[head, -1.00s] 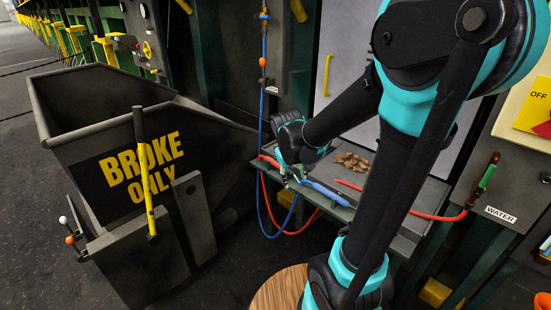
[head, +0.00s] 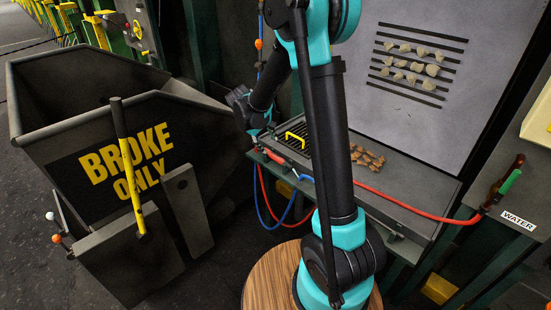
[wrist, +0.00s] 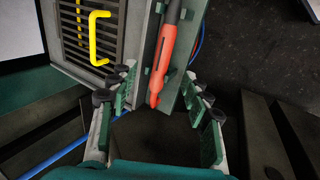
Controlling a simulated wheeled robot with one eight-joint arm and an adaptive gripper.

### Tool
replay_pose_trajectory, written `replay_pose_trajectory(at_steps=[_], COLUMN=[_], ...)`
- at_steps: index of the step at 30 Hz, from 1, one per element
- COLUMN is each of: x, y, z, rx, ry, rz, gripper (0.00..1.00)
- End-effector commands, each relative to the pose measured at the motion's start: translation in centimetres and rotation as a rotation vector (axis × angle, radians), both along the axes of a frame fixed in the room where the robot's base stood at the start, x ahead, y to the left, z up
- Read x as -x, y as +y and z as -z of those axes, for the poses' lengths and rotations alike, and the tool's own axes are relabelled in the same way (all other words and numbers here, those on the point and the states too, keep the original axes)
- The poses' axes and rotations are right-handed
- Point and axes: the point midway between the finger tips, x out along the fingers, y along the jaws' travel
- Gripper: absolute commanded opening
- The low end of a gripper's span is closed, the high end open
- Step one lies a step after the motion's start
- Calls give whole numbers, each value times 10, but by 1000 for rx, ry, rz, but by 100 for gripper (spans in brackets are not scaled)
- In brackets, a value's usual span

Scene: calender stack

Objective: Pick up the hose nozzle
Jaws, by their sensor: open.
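The hose nozzle (wrist: 163,65) is a tapered orange-red piece. In the wrist view it points down between the two fingers of my gripper (wrist: 158,112), which is open. The nozzle lies nearer the middle of the gap, and neither finger visibly grips it. Its upper end runs out of the top of the picture. In the head view the red nozzle (head: 274,157) shows at the left front edge of the shelf (head: 400,205). My gripper (head: 262,134) is just above and behind it there, its fingertips partly unclear.
A yellow handle (wrist: 97,37) stands over a dark grille (wrist: 72,30) beside the nozzle. Brown lumps (head: 368,158) lie on the shelf. A red hose (head: 420,210) runs right to the water valve. A broke bin (head: 195,125) stands left.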

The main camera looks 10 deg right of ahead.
Motion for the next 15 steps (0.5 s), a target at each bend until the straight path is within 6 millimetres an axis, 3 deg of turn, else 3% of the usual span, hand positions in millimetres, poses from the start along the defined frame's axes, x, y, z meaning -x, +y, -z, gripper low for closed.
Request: replay_pose_trajectory(at_steps=[6, 15], x=[-9, -13], y=[-13, -19], z=[32, 51], rx=[0, 0], ry=[0, 0], rz=[1, 2], gripper=[49, 49])
